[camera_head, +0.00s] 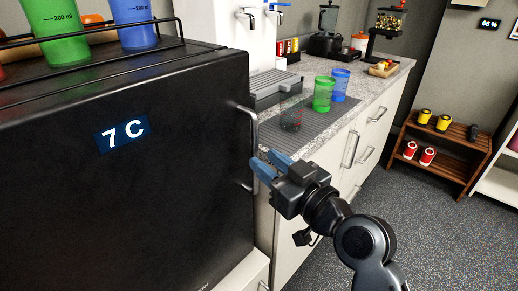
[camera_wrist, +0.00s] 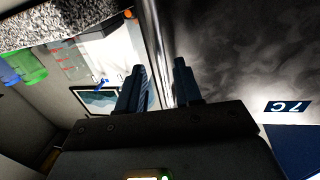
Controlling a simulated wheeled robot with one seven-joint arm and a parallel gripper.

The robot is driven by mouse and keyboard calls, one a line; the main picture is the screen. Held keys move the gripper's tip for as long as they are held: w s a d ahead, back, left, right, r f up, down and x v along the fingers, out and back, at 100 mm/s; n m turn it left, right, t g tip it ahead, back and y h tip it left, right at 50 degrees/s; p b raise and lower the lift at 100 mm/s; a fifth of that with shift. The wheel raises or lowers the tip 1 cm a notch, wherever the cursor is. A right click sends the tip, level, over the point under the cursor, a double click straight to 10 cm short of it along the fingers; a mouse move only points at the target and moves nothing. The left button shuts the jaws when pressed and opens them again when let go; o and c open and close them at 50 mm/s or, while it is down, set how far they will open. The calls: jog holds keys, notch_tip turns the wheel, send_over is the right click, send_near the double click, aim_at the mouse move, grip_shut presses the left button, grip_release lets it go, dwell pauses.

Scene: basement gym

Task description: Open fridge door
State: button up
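The fridge (camera_head: 120,190) is a black box on the left in the head view, with a blue "7 C" display on its front; its door is shut. Its upright metal handle (camera_head: 254,122) is at the front's right edge. My gripper (camera_head: 268,163) is at the handle's lower half, its blue fingers pointing at it. In the wrist view, the fingers of my gripper (camera_wrist: 160,88) are apart, and the shiny handle bar (camera_wrist: 155,40) runs up between them. I cannot tell whether a finger touches the bar. The display (camera_wrist: 288,107) shows upside down at the right.
A counter (camera_head: 335,122) with cups stands just right of the fridge. The floor (camera_head: 420,225) at the right is clear.

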aim_at(257, 156)
jog(key=shift+x, duration=2.25)
jog(key=shift+s, duration=0.1)
grip_shut()
